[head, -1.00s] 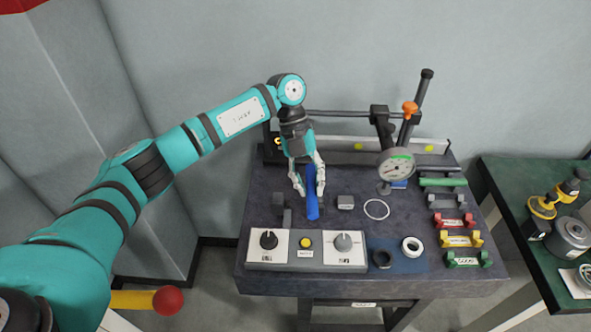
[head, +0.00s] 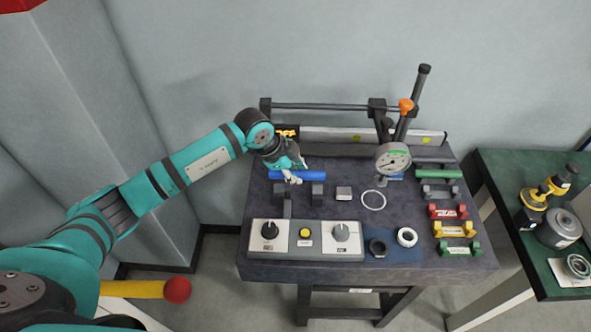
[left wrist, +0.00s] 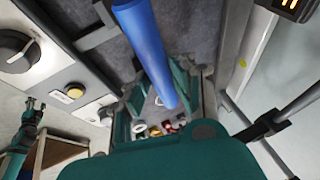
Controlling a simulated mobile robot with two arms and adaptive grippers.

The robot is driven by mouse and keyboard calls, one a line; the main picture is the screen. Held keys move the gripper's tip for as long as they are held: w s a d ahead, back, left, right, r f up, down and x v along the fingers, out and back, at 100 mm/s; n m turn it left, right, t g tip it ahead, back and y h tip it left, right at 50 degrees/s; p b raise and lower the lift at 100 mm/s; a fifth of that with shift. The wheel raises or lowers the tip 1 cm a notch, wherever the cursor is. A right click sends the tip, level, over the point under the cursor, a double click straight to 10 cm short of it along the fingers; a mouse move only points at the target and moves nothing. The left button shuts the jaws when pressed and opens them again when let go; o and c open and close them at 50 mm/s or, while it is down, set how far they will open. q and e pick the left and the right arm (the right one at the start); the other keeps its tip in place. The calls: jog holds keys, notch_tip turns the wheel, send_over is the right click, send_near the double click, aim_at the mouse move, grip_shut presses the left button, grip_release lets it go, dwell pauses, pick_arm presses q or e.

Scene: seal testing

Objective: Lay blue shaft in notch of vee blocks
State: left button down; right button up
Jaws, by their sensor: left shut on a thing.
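The blue shaft (head: 314,175) lies roughly level, left to right, in the head view. My left gripper (head: 291,178) is shut on it near its middle. Two dark grey vee blocks, a left one (head: 279,190) and a right one (head: 318,190), stand on the table just below the shaft in the picture. I cannot tell whether the shaft touches them. In the left wrist view the blue shaft (left wrist: 147,45) runs between the teal fingers of my left gripper (left wrist: 158,95).
A control box (head: 305,254) with knobs stands at the table's front. Several coloured holders line the right edge. A rail (head: 360,135) runs along the back.

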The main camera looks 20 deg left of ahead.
pick_arm(q)
notch_tip(320, 180, down, 4)
jog(key=b, duration=0.3)
jog(key=shift+r, duration=0.2)
jog(key=shift+w+f+b, duration=0.1)
jog(key=shift+f+b, duration=0.3)
jog(key=shift+f, duration=0.5)
jog(key=shift+f, duration=0.3)
jog(key=c, duration=1.1)
grip_release()
jog(key=shift+o, duration=0.4)
jog(key=shift+f, duration=0.15)
jog(key=v, duration=1.2)
